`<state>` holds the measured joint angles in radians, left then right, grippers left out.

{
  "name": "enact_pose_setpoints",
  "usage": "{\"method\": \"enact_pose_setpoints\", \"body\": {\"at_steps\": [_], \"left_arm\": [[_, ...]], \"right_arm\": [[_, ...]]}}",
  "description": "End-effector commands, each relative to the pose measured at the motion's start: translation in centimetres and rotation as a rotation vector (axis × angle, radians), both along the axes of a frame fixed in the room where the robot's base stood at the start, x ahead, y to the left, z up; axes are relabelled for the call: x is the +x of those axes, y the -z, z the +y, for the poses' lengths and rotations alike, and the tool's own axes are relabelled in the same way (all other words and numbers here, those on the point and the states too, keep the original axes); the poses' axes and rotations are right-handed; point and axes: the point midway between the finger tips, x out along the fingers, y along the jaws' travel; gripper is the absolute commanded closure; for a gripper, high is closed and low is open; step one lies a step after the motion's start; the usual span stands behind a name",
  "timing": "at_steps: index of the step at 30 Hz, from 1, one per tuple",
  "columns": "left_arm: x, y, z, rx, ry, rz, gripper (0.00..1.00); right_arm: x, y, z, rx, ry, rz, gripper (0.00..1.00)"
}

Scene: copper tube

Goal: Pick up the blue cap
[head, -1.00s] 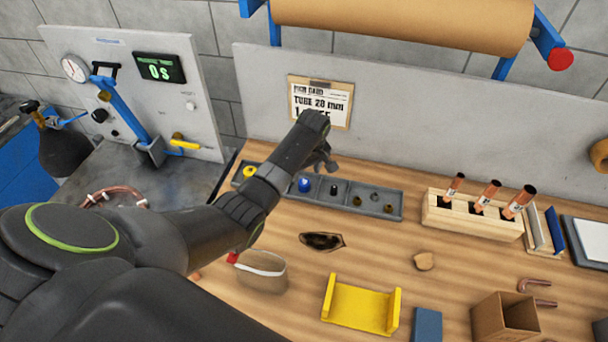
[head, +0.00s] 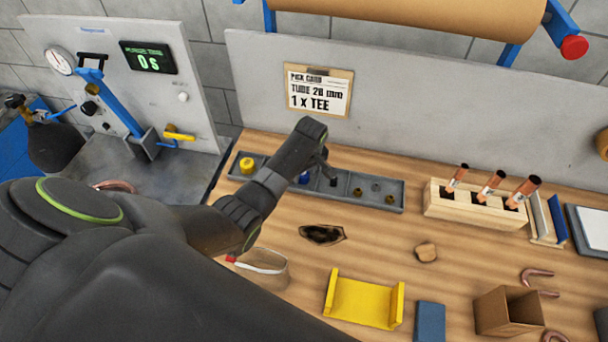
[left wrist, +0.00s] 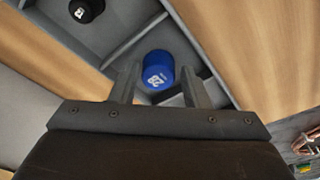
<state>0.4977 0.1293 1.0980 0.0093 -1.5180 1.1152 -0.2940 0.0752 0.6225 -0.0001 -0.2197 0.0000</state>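The blue cap (left wrist: 158,69), marked 28, stands in a compartment of the grey tray (head: 385,206). In the left wrist view it lies between and just beyond the two fingertips of my left gripper (left wrist: 160,78), which is open. No grip on the cap shows. In the head view the cap (head: 304,178) is partly hidden by my left gripper (head: 322,168). A black cap (left wrist: 86,10) sits in the neighbouring compartment. My right gripper is not in view.
A yellow cap (head: 247,165) and smaller fittings share the tray. A wooden block with copper tubes (head: 474,205) stands to the right. A yellow cradle (head: 364,302) and a cardboard box (head: 508,312) are in front. A pick card (head: 319,91) hangs behind.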

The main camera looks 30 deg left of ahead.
Motion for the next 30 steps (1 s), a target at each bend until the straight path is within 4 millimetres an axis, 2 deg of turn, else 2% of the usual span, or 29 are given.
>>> {"method": "enact_pose_setpoints", "body": {"at_steps": [1, 6, 7, 20, 25, 30], "left_arm": [[0.0, 0.0, 0.0, 0.001, 0.0, 0.0, 0.65], [0.0, 0.0, 0.1, 0.001, 0.0, 0.0, 0.87], [0.0, 0.0, 0.1, 0.002, 0.0, -0.001, 0.89], [0.1, -0.5, 0.1, 0.002, -0.001, -0.001, 0.89], [0.1, -2.6, 0.0, 0.001, 0.001, -0.005, 0.89], [0.2, -5.8, 0.1, 0.002, 0.001, -0.007, 0.89]], "right_arm": [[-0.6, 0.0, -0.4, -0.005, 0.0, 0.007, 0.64], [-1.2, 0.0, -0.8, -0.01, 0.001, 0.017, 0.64], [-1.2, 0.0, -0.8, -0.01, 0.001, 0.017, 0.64], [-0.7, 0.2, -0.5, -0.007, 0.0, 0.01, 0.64], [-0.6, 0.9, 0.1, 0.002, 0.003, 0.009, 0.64], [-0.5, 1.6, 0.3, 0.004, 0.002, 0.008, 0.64]]}}
